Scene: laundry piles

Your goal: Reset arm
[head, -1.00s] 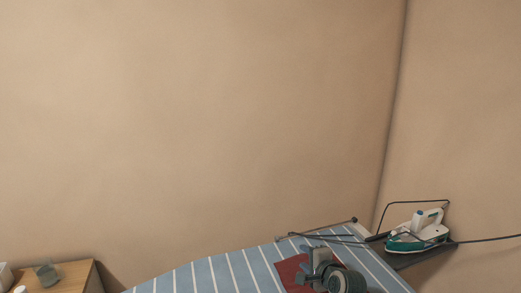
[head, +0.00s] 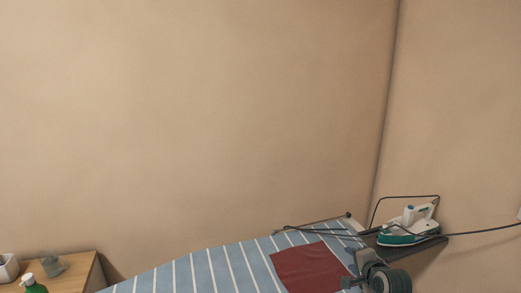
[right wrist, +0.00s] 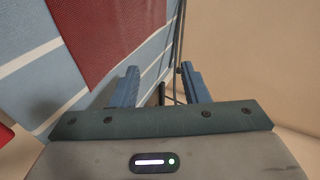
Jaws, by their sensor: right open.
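My right gripper (head: 358,270) is at the lower right of the head view, over the right edge of the ironing board (head: 215,268). In the right wrist view its two blue fingers (right wrist: 162,88) stand apart with nothing held between them. A red cloth (head: 308,267) lies flat on the blue and white striped board, left of the gripper and apart from it. The cloth also shows at the top of the right wrist view (right wrist: 105,30). My left gripper is not in view.
A white and green iron (head: 408,227) stands on a rest (head: 425,246) at the board's right end, close behind my right arm, with a dark cord. A wooden cabinet (head: 75,272) at the lower left holds a green bottle (head: 34,285), a white container (head: 8,267) and a grey object (head: 53,266).

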